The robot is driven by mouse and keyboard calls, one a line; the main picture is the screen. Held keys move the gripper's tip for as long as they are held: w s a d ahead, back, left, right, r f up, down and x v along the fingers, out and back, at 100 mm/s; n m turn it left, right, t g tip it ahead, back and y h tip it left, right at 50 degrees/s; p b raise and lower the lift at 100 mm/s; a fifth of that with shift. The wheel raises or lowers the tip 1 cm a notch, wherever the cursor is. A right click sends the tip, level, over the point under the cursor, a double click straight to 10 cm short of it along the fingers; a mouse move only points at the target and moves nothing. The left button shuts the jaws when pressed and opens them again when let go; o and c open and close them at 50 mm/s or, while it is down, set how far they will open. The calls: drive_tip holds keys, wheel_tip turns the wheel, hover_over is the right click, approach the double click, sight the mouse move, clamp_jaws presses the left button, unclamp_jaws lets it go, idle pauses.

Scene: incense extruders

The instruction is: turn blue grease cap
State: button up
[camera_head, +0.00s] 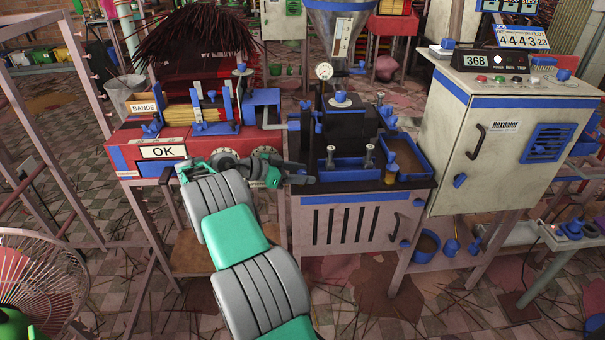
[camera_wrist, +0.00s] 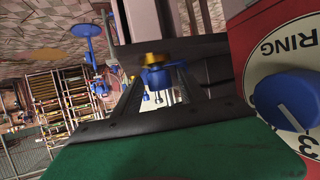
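My gripper (camera_head: 300,173) reaches right to the left front edge of the dark extruder in the head view. In the wrist view my gripper's (camera_wrist: 160,82) two dark fingers stand apart. A blue cap with a brass-coloured part (camera_wrist: 154,66) shows between and just beyond the fingertips; it looks like the grease cap. I cannot tell whether the fingers touch it. In the head view I cannot make out this cap, as my gripper and the machine crowd that spot.
A large blue knob (camera_wrist: 288,100) on a red panel lies close on the right in the wrist view. The red bench (camera_head: 120,150) stands left of the extruder (camera_head: 350,135). Blue trays (camera_head: 410,160) and a white control cabinet (camera_head: 500,165) stand to the right.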

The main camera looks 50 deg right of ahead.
drive_tip(key=shift+w+a+r+p, duration=0.2)
drive_tip(key=shift+r+p, duration=0.15)
drive_tip(key=shift+p, duration=0.3)
drive_tip(key=p+v, duration=0.7)
drive_tip(key=p, duration=0.6)
drive_tip(key=shift+f, duration=0.2)
drive_tip(key=shift+a+r, duration=0.1)
drive_tip(key=shift+a, duration=0.1)
